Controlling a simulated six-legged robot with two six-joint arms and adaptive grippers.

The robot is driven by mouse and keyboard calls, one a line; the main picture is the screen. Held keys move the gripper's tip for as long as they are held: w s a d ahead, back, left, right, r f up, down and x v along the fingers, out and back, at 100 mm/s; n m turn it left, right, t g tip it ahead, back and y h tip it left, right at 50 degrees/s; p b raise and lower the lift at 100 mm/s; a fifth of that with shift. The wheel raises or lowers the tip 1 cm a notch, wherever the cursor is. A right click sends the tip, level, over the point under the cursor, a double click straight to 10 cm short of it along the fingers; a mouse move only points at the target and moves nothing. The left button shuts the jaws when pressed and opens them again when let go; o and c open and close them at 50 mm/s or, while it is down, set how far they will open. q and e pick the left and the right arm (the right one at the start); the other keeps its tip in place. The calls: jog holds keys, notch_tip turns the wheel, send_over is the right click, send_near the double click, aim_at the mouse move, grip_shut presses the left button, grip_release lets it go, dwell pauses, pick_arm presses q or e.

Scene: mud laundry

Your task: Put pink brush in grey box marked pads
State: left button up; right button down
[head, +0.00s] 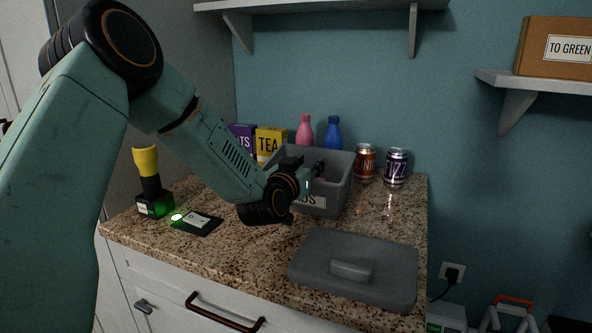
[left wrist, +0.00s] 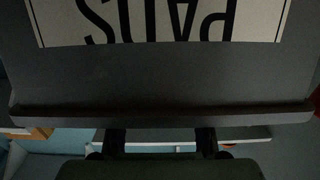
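The grey box (head: 340,185) stands at the back of the granite counter, its front label partly covered by my left gripper. In the left wrist view its wall (left wrist: 160,80) fills the upper part, with the label PADS (left wrist: 160,18) upside down. My left gripper (head: 305,170) is at the front rim of the box. Its two dark fingers stand apart in the left wrist view (left wrist: 160,142), with nothing seen between them. I cannot make out a pink brush; the box's inside is mostly hidden. My right gripper is out of view.
A grey lid (head: 385,262) lies on the counter in front. Two cans (head: 396,167), pink (head: 304,132) and blue (head: 333,133) bottles and a yellow TEA box (head: 270,142) stand around the box. A yellow-topped black object (head: 146,162) and dark card (head: 197,222) are left.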

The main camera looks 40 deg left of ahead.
pick_arm(q)
jog(key=p+v, duration=0.2)
jog(key=v, duration=0.6)
jog(key=shift+s+d+r, duration=0.15)
jog(key=shift+s+r, duration=0.2)
jog(key=shift+w+f, duration=0.1)
